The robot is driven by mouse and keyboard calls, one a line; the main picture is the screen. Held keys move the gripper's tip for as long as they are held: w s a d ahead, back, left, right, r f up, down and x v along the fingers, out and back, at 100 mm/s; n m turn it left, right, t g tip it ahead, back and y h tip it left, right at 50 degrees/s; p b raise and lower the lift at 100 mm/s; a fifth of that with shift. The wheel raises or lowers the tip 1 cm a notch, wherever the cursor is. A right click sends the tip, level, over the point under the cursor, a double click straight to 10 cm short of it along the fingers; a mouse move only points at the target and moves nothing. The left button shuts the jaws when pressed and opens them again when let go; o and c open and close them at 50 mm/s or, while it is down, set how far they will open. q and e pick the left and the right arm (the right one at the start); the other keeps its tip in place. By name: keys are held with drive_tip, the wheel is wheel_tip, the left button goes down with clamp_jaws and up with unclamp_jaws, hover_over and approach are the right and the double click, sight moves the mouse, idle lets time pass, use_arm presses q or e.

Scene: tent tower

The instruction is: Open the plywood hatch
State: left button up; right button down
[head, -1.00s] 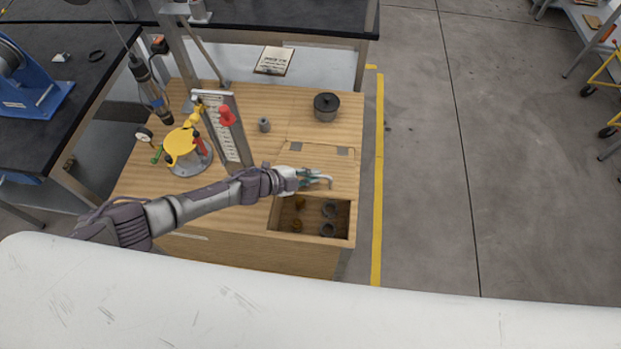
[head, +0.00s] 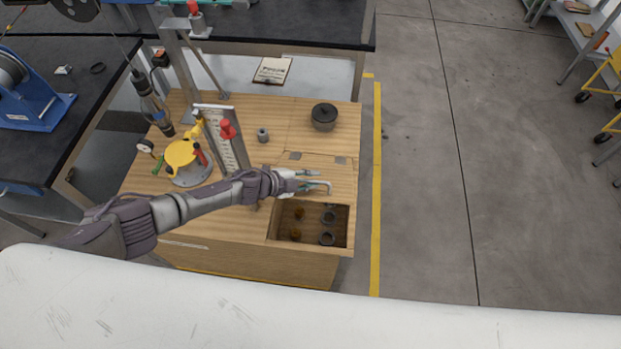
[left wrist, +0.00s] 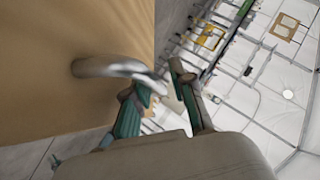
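The plywood hatch (head: 340,174) is a pale wooden panel on the bench top, hinged along its far edge. It is swung up and back, with the compartment (head: 274,232) in front of it uncovered. Its bent grey metal handle (head: 329,186) projects from the panel and shows large in the left wrist view (left wrist: 100,67). My left gripper (head: 314,179) is at the handle. Its teal-padded fingers (left wrist: 166,88) are apart, with the handle's end close to them. I cannot tell whether they touch it. My right gripper is out of view.
Several dark rings (head: 328,238) and brown pieces (head: 296,234) lie in the compartment. A dark lidded pot (head: 324,117), a small grey cylinder (head: 263,135), a white scale panel (head: 228,145) and a yellow round fixture (head: 181,155) stand on the bench.

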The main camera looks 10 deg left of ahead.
use_arm(q)
drive_tip(key=shift+s+a+r, duration=0.15)
drive_tip(key=shift+a+r, duration=0.05)
drive_tip(key=shift+a, duration=0.1)
drive_tip(key=v, duration=1.1)
drive_tip(key=shift+s+a, duration=0.1)
